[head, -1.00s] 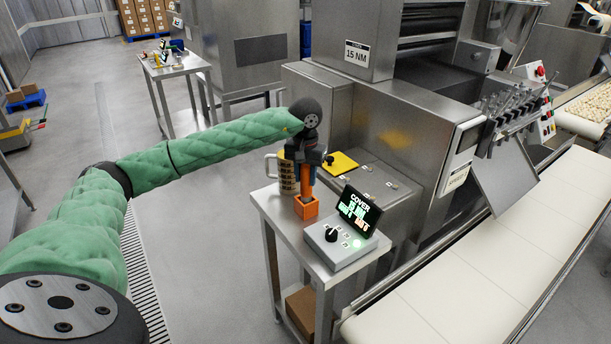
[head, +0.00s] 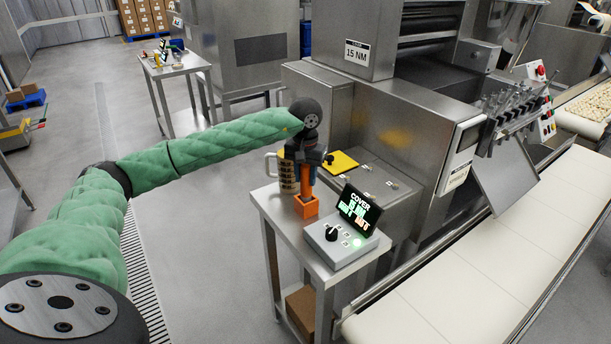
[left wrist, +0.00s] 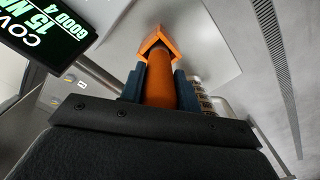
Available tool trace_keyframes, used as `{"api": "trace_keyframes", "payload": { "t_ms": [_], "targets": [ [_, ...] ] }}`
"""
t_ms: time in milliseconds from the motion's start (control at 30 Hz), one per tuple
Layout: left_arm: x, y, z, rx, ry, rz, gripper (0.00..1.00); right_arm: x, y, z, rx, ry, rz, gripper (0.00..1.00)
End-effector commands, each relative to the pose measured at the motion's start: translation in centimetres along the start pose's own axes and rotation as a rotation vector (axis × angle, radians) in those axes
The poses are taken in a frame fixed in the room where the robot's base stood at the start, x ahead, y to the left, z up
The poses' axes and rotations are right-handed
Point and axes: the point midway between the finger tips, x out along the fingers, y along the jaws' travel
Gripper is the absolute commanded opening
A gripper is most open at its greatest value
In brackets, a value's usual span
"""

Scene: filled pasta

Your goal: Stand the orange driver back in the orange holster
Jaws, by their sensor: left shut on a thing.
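The orange driver (head: 306,184) is upright in my left gripper (head: 307,166), which is shut on it. In the left wrist view the driver (left wrist: 160,80) shows between the two fingers of the left gripper (left wrist: 158,92). The orange holster (head: 306,208) stands on the small steel table (head: 272,203). The driver's lower end is at the holster's mouth; in the left wrist view it reaches into the holster's opening (left wrist: 156,42). How deep it sits is hidden. My right gripper is not in view.
A grey control box (head: 340,247) with a lit display (head: 360,211) stands right of the holster. A mug-like container (head: 287,172) is behind the gripper, to the left. The machine with a yellow pad (head: 342,162) is behind. A white conveyor (head: 450,275) runs at right.

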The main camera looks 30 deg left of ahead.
Motion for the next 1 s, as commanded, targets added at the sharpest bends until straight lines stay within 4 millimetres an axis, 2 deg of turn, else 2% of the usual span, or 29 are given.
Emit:
{"api": "trace_keyframes", "payload": {
  "t_ms": [800,833,933,1000],
  "targets": [
    [0.11,0.0,-0.02,0.0,0.001,0.0,0.03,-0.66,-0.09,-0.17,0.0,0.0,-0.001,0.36],
    [0.11,0.0,-0.02,0.0,0.001,0.0,0.38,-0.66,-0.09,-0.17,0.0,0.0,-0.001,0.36],
    [0.12,-0.01,-0.02,0.0,0.001,0.0,0.57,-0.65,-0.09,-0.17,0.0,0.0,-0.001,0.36],
    [0.13,0.0,-0.01,0.0,0.001,0.0,0.57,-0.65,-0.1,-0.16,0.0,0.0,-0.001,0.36]
  ]
}}
